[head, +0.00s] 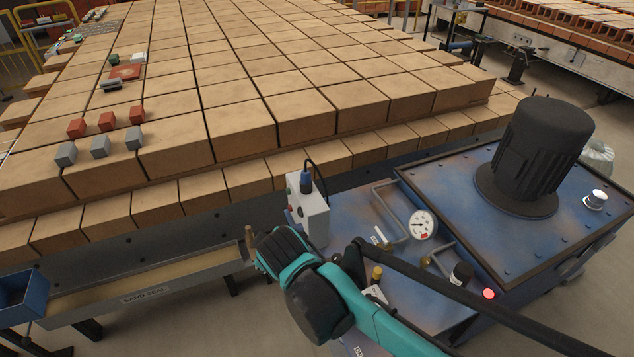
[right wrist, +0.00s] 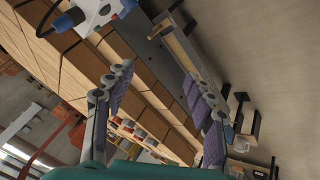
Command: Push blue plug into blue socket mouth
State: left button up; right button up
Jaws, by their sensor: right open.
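The blue plug (head: 306,183) stands upright at the top of a light grey control box (head: 310,215), with a black cable looping from its upper end. I cannot tell how deep it sits, and the blue socket mouth is not clearly visible. The plug also shows at the upper left of the right wrist view (right wrist: 68,20), beside the box (right wrist: 97,12). My right gripper (right wrist: 158,82) is open with nothing between its fingers, apart from the plug. In the head view its fingers are mostly hidden by my teal arm, below and left of the box. My left gripper is not in view.
A blue machine with a dark motor (head: 540,150), a pressure gauge (head: 421,225) and pipes stands right of the box. A large stack of bricks (head: 240,110) lies behind, with small red and grey cubes on it. A blue bin (head: 25,295) is at lower left.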

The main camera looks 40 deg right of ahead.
jog(key=w+d+n+h, duration=0.4)
jog(key=w+d+n, duration=0.45)
jog(key=w, duration=0.25)
jog(key=n+h, duration=0.6)
jog(key=n, duration=0.4)
send_near(304, 177)
jog(key=w+d, duration=0.2)
jog(key=d, duration=0.1)
jog(key=shift+w+d+f+n+g+h, duration=0.15)
jog(key=shift+d+f, duration=0.05)
jog(key=shift+f, duration=0.15)
jog(key=shift+w+d+f+n+g+h, duration=0.1)
jog(key=shift+w+d+f+g+h, duration=0.1)
jog(key=shift+f, duration=0.1)
jog(key=b+x, duration=0.1)
jog(key=x, duration=0.1)
jog(key=b+x, duration=0.1)
jog(key=x, duration=0.4)
jog(key=shift+f+b, duration=0.25)
jog(key=shift+b, duration=0.15)
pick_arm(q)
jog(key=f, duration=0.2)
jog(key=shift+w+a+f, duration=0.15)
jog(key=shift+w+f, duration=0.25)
pick_arm(e)
jog(key=shift+r, duration=0.1)
jog(key=shift+a, duration=0.1)
jog(key=c, duration=0.3)
grip_shut()
